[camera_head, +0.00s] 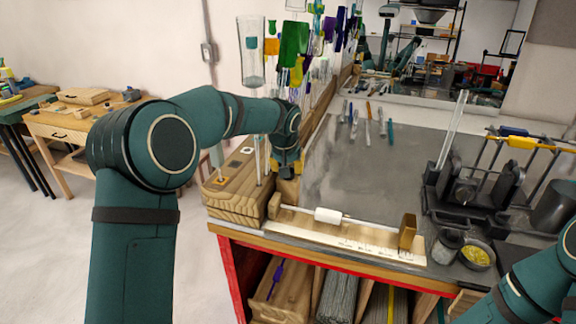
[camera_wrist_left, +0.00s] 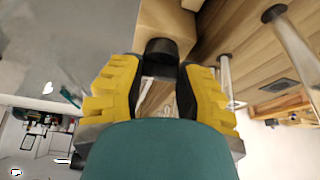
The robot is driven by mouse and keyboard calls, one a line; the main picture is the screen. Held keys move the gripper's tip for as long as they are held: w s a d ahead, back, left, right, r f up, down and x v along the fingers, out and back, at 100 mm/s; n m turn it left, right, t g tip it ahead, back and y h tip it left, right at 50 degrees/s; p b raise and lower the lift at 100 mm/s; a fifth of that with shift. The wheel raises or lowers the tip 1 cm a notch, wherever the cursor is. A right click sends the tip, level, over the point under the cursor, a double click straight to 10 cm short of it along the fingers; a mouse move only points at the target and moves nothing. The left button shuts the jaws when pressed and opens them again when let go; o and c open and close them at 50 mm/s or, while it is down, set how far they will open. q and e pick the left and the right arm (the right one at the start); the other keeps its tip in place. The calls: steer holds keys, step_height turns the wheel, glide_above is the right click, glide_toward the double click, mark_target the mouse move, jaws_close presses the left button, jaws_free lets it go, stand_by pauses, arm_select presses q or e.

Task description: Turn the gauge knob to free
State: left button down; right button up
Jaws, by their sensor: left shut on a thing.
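The gauge (camera_head: 345,238) is a pale wooden board with a printed scale along the bench's front edge. A thin rod with a white sleeve (camera_head: 328,215) lies along it between a wooden end block (camera_head: 274,206) and a brass-coloured stop (camera_head: 407,232). My left gripper (camera_head: 288,165) is at the gauge's left end, behind the end block. In the left wrist view, its yellow fingers (camera_wrist_left: 160,72) are shut on a dark round knob (camera_wrist_left: 161,47) against a wooden block (camera_wrist_left: 172,22). The knob is hidden in the head view, and its setting cannot be read. My right gripper is out of view.
A wooden block holder (camera_head: 232,190) with upright rods stands left of the gauge. Hanging coloured glass (camera_head: 295,42) is behind my left arm. A black fixture (camera_head: 463,185) and small bowls (camera_head: 477,256) stand at the right. The grey bench middle is clear.

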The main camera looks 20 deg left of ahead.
arm_select(q)
steer(key=shift+s+f, duration=0.1)
steer(key=shift+f, duration=0.15)
steer(key=c, duration=0.5)
jaws_free()
steer(key=shift+c, duration=0.2)
steer(key=shift+r, duration=0.15)
steer(key=shift+r, duration=0.15)
steer(key=shift+r, duration=0.2)
steer(key=v, duration=0.7)
steer(key=shift+s+d+r, duration=0.1)
